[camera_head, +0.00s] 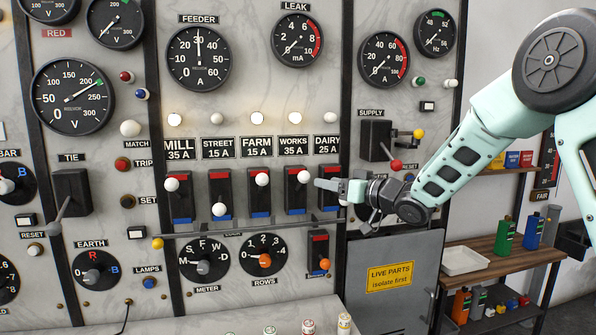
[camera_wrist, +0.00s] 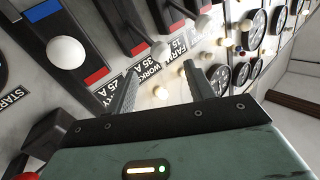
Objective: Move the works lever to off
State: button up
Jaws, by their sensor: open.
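The works lever is the black switch under the WORKS 35 A label; its white knob (camera_head: 304,176) stands at the upper, red end, and the blue end shows below. My gripper (camera_head: 318,184) is just right of this knob, in front of the dairy switch, with its fingers pointing left. In the wrist view my open gripper (camera_wrist: 161,68) has nothing between its fingers. A white knob, seemingly the works knob (camera_wrist: 160,50), shows beyond the fingertips. I cannot tell whether a finger touches it. The WORKS label (camera_wrist: 149,73) shows between the fingers.
The farm knob (camera_head: 262,179) is up close on the left; the street knob (camera_head: 219,209) is down. The dairy switch (camera_head: 324,213) is partly hidden behind my gripper. A rail (camera_head: 240,230) runs below the switches. The supply switch (camera_head: 376,140) juts out at upper right.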

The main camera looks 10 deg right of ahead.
aim_at(309, 178)
jog(key=p+x, duration=0.4)
jog(key=x, duration=0.5)
jog(key=shift+w+a+r, duration=0.1)
jog(key=shift+w+a, duration=0.2)
jog(key=shift+x, duration=0.85)
grip_shut()
